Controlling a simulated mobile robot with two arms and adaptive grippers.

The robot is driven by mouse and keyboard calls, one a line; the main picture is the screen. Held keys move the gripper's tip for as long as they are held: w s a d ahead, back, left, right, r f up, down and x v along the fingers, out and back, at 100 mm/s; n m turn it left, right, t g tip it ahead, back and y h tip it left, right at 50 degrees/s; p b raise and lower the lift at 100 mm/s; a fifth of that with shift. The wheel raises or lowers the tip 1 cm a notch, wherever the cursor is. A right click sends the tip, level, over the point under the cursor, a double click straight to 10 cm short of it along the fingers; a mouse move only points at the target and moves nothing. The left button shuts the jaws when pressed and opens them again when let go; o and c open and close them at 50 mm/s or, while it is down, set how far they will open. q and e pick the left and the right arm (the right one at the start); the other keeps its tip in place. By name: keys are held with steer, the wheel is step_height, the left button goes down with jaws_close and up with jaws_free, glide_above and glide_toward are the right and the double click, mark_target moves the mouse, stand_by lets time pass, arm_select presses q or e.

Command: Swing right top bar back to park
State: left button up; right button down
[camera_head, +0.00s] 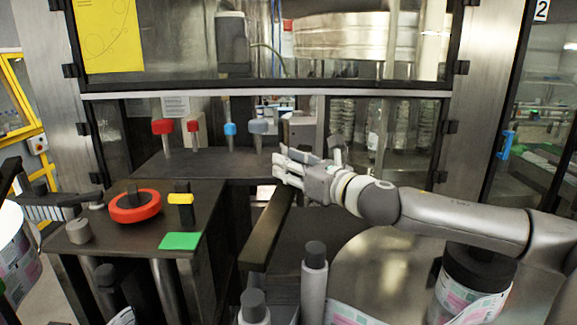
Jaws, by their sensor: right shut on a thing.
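My right gripper (281,168) reaches in from the right, its fingers pointing left, at the far end of a dark flat bar. This bar (262,235) is what I take as the right top bar. It slants from the gripper down toward the near middle of the machine. The gripper is shut on the bar's far end; the fingers hide the exact contact.
A red-rimmed wheel (135,206), a yellow-topped knob (180,200) and a green pad (180,241) are on the left table. Red and blue knobs (230,129) stand behind. Grey posts with dark caps (314,270) and a label reel (474,285) stand in front.

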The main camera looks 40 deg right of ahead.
steer(key=shift+a, duration=0.1)
steer(key=c, duration=1.4)
jaws_free()
steer(key=o, duration=0.3)
steer(key=shift+w+a, duration=0.15)
steer(key=shift+w, duration=0.1)
steer(key=shift+s, duration=0.15)
steer(key=shift+s+d, duration=0.45)
steer(key=shift+s, duration=1.7)
steer(key=shift+s+d, duration=0.15)
steer(key=shift+s, duration=1.7)
steer(key=shift+s+d, duration=0.15)
steer(key=shift+s, duration=1.7)
steer(key=shift+f, duration=0.1)
